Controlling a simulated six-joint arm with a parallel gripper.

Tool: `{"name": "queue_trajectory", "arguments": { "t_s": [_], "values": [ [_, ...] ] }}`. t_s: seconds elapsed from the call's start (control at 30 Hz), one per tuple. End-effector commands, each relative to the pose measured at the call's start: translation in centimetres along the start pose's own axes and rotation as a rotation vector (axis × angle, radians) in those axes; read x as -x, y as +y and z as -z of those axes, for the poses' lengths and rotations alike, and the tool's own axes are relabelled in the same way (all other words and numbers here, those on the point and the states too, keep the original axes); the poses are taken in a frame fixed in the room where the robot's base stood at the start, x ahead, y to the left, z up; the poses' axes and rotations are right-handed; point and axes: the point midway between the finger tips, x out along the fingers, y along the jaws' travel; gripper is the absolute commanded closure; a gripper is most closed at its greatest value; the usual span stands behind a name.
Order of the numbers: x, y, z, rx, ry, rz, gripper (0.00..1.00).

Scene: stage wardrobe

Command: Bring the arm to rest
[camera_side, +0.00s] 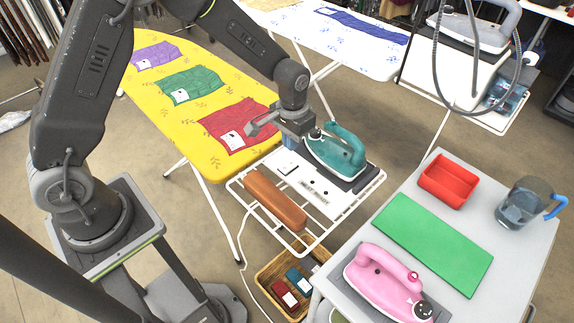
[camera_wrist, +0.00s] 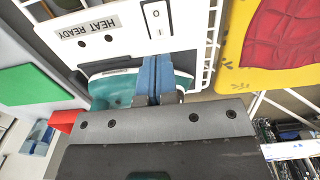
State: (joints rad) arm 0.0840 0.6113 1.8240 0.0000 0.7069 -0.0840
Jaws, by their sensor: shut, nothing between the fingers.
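My gripper (camera_wrist: 157,62) is shut and empty, its two blue fingers side by side in the wrist view. In the side view it hangs above the ironing station's white rack, close to the teal iron (camera_side: 337,155). The teal iron stands on a dark rest on that rack and is partly hidden behind my fingers in the wrist view (camera_wrist: 112,88). I cannot tell whether my fingers touch it. The white panel (camera_wrist: 120,30) reads "HEAT READY" and has a switch.
A yellow ironing board (camera_side: 185,105) carries purple, green and red cloths. A brown roll (camera_side: 275,200) lies on the rack. A grey table (camera_side: 475,175) holds a green mat (camera_side: 430,243), red tray (camera_side: 448,178), water jug (camera_side: 525,205) and pink iron (camera_side: 385,285). A basket (camera_side: 262,280) stands below.

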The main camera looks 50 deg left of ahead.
Motion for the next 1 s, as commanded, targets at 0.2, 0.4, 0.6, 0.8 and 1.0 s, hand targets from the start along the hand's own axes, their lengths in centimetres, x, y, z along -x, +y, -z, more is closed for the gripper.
{"name": "queue_trajectory", "arguments": {
  "t_s": [0.2,0.4,0.6,0.8,1.0],
  "values": [
    [1.0,0.0,0.0,0.000,0.001,0.000,1.00],
    [1.1,0.0,0.0,0.000,0.000,0.000,1.00],
    [2.6,-0.2,-0.3,0.001,0.021,-0.002,1.00],
    [9.6,-1.0,-3.0,0.001,0.113,-0.008,1.00],
    [16.2,-2.0,-8.1,0.002,0.222,-0.010,1.00]
  ]
}}
